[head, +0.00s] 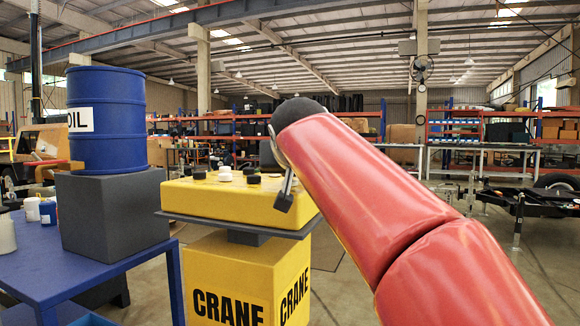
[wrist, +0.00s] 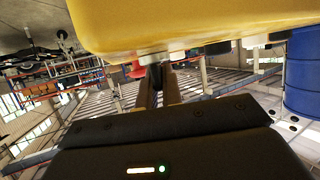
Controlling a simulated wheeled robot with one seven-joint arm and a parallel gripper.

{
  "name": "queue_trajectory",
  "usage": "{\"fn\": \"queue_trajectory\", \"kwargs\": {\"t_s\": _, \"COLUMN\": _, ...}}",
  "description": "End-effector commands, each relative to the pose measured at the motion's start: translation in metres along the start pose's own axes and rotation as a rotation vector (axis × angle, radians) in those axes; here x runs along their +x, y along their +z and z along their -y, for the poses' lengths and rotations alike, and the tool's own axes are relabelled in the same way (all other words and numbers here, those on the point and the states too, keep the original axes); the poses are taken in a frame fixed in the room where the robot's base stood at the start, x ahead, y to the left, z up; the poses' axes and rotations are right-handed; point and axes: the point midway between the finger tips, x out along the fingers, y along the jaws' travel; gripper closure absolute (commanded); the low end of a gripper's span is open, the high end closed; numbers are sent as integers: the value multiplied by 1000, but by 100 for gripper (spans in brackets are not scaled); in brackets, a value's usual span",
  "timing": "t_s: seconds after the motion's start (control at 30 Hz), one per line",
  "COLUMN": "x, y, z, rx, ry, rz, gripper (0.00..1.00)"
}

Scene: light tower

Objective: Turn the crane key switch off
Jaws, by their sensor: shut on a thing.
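The yellow crane control box (head: 230,200) sits on a yellow pedestal lettered CRANE (head: 228,290). It fills the top of the wrist view (wrist: 200,22), which shows the scene upside down. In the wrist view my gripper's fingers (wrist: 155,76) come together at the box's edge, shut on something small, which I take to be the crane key. The key itself and its switch position are hidden. A red part (wrist: 137,70) shows just beside the fingertips.
Several black and white knobs (head: 224,174) stand on the box's top. To the left, a blue oil drum (head: 108,120) stands on a grey block (head: 112,212) on a blue table (head: 40,275). Floor to the right is open, with a black trailer frame (head: 530,203) farther back.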

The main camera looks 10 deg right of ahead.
Motion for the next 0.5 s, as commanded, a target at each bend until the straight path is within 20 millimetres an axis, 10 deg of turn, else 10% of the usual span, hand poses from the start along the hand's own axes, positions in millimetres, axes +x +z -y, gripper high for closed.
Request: {"fn": "queue_trajectory", "kwargs": {"t_s": 0.5, "x": 0, "y": 0, "z": 0, "rx": -35, "ry": -84, "rz": 2, "gripper": 100}}
